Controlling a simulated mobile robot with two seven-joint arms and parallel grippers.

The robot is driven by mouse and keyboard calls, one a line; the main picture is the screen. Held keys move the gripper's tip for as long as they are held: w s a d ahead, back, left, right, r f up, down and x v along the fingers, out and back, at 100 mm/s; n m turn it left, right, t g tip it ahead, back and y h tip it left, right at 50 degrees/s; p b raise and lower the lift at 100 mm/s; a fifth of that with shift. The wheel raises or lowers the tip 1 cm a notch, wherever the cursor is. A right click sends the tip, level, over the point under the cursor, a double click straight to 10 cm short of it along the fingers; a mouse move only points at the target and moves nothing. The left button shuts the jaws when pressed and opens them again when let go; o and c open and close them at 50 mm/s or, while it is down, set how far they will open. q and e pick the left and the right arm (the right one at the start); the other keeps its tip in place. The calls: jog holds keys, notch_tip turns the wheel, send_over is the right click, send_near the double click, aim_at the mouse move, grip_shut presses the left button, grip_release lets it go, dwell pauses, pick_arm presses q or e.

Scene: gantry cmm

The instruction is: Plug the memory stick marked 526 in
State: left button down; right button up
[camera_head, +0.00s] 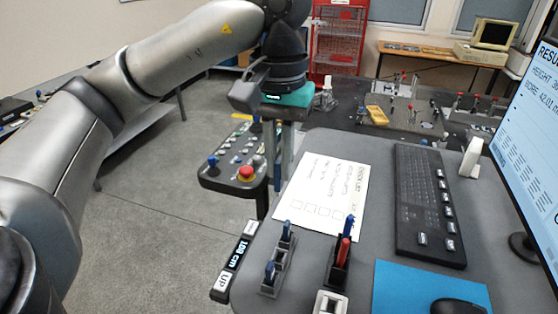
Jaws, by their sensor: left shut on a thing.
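My left gripper (279,178) points down beyond the left edge of the desk (385,150). It is shut on a small blue thing (277,172), which looks like a memory stick; no marking on it can be read. Several other sticks stand upright in dark holders on the front of the desk: blue ones (286,231) at the left, and a red one (343,250) with a blue one (348,226) behind it at the right. No number is legible on any. A pale block (330,303) at the bottom edge is partly cut off; whether it has a socket is unclear. My right gripper is not in view.
A checklist sheet (322,195), keyboard (425,205), blue mat (425,288), mouse (458,306) and monitor (530,130) occupy the desk. A height display (238,253) is on the desk's left edge.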

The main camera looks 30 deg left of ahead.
aim_at(279, 159)
pick_arm(q)
jog(key=shift+r, duration=0.15)
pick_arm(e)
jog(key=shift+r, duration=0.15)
pick_arm(q)
jog(key=shift+r+p, duration=1.65)
jog(key=shift+p, duration=0.05)
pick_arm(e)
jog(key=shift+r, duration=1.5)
pick_arm(q)
jog(key=shift+f, duration=0.15)
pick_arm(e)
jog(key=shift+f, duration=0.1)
